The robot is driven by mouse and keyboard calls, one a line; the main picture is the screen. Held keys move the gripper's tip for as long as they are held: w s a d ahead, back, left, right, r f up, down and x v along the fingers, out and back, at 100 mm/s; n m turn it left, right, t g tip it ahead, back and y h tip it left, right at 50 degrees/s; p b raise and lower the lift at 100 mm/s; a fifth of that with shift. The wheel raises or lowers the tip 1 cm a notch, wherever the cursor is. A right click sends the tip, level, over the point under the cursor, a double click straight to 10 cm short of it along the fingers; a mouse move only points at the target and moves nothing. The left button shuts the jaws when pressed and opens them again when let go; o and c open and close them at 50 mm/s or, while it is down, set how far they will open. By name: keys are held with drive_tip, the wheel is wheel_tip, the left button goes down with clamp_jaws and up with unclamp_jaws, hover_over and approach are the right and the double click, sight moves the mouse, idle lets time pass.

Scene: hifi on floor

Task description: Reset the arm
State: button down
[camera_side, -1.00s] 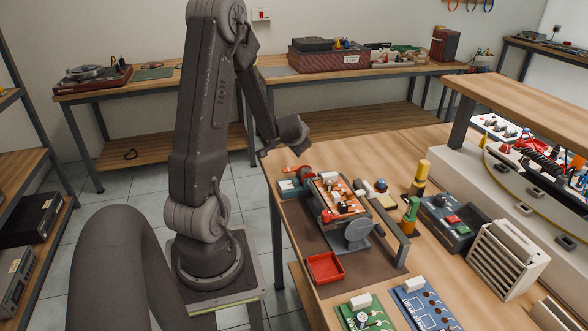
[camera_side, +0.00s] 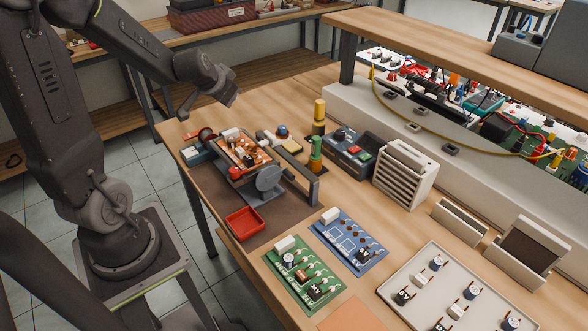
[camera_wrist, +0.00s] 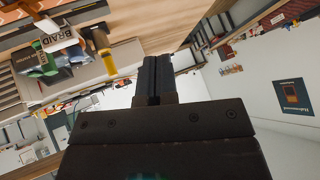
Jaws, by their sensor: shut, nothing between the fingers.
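My arm rises at the left of the side view, and its forearm reaches right and down to the back left corner of the workbench. The wrist view is tilted and shows bench items at upper left and a wall at right.
The work holder (camera_side: 246,157) carries an orange board, with a red tray (camera_side: 244,223) in front. Green (camera_side: 302,274) and blue (camera_side: 349,241) boards, a pale parts tray (camera_side: 390,285) and a white rack (camera_side: 405,175) stand further right. A raised shelf (camera_side: 440,48) spans the back.

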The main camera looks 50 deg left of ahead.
drive_tip(key=s+d+r+m+h, duration=0.1)
drive_tip(key=d+r+m+h, duration=0.3)
drive_tip(key=d, duration=0.8)
drive_tip(key=s+d+r+n+g+h, duration=0.1)
drive_tip(key=s+d+r, duration=0.4)
drive_tip(key=s+d, duration=0.7)
drive_tip(key=shift+s+d, duration=0.2)
drive_tip(key=shift+s, duration=0.3)
